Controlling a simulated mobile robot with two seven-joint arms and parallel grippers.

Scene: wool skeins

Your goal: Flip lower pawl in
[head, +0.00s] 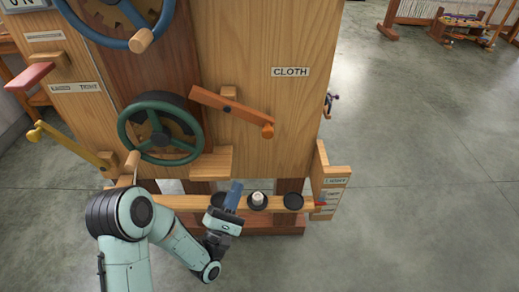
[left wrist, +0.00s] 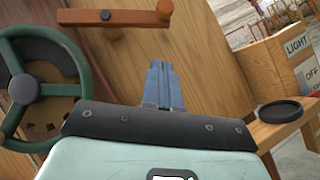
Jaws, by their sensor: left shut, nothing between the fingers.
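The green handwheel (head: 160,128) sits low on the wooden cabinet, with a toothed wooden wheel partly showing behind it. An orange wooden lever (head: 230,110) with a dark pivot and a knob at its right end slopes down to the right beside it. The lever also shows in the left wrist view (left wrist: 118,17), at the top. I cannot tell for sure which part is the lower pawl. My left gripper (head: 237,184) is shut and empty, with blue fingers pointing up, below the lever and apart from it. The fingers show in the left wrist view (left wrist: 160,68). My right gripper is out of view.
A blue handwheel (head: 118,42) is above. A yellow lever (head: 72,145) and a red lever (head: 30,76) stick out at left. A wooden ledge (head: 211,163) juts out above my gripper. Open floor lies at right.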

